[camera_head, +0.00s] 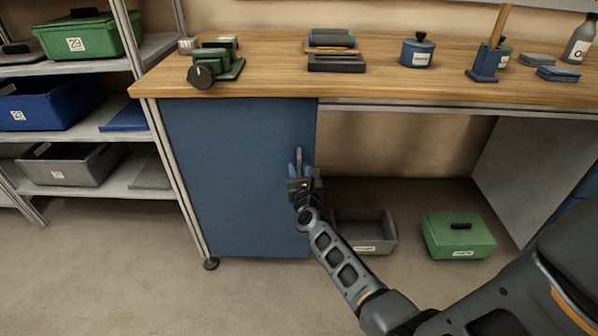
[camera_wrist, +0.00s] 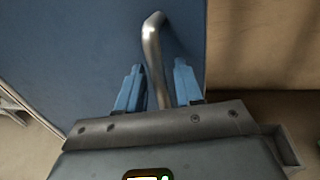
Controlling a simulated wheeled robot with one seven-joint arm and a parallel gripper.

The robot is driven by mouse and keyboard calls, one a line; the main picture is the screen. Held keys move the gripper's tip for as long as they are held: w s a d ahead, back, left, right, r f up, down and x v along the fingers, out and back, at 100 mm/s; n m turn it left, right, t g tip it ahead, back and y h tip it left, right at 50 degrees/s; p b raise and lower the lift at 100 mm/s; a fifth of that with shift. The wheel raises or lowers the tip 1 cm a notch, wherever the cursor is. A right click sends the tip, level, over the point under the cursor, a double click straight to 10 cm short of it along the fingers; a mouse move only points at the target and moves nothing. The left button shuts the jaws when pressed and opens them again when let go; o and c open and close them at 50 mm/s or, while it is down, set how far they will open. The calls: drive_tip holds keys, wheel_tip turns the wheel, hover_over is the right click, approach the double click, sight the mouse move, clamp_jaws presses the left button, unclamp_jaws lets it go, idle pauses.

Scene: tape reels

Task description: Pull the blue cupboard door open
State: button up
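The blue cupboard door (camera_head: 237,185) is under the left end of the workbench and looks closed. Its grey metal bar handle (camera_head: 299,158) is upright near the door's right edge. In the wrist view the handle (camera_wrist: 151,45) rises between my blue fingers and bends toward the door (camera_wrist: 75,50) at its top. My gripper (camera_head: 303,172) is at the handle, with one finger on each side of it. In the wrist view my gripper (camera_wrist: 157,85) is open, with a gap showing beside the handle. The handle's lower part is hidden by my gripper.
The wooden bench top (camera_head: 270,75) holds several tools and containers. A grey bin (camera_head: 362,232) and a green lidded box (camera_head: 457,235) stand on the floor right of the door. A shelf rack (camera_head: 110,120) with bins stands left. The floor before the door is clear.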

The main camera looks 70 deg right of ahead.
drive_tip(key=shift+c, duration=0.4)
clamp_jaws()
drive_tip(key=shift+a, duration=0.1)
